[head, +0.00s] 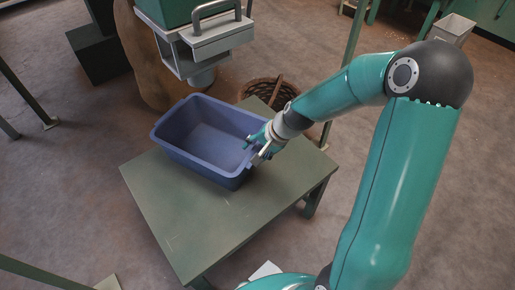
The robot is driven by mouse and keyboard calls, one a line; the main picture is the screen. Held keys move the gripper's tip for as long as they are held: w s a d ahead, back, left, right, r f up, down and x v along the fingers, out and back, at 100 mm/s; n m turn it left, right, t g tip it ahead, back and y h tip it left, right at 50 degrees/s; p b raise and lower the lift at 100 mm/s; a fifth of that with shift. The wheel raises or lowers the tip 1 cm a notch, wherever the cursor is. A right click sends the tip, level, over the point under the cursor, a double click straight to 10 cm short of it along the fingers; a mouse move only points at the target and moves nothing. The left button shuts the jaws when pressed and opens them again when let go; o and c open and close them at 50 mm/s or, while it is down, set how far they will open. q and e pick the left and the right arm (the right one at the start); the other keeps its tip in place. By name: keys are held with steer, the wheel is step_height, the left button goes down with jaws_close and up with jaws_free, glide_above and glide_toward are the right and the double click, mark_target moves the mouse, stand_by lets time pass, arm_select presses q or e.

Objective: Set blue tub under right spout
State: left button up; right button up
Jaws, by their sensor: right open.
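The blue tub (187,160) stands upright and empty on a green table, toward its far left part. A hopper's grey spout (202,77) hangs beyond the tub's far edge, and the tub sits on the near side of it. My right gripper (257,146) is open at the tub's right end, with its fingers close to the rim there. I cannot tell whether the fingers touch the rim. My left gripper is out of view.
The green table (215,225) is bare at the front and right. The hopper has a grey handled slide (222,37) above the tub. A wicker basket (262,85) and a brown sack (143,70) stand on the floor behind.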

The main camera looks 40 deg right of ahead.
steer(key=p+v, duration=0.3)
steer(key=v, duration=0.8)
steer(key=shift+s+r+p, duration=0.2)
steer(key=shift+r+p, duration=0.1)
steer(key=shift+p, duration=0.1)
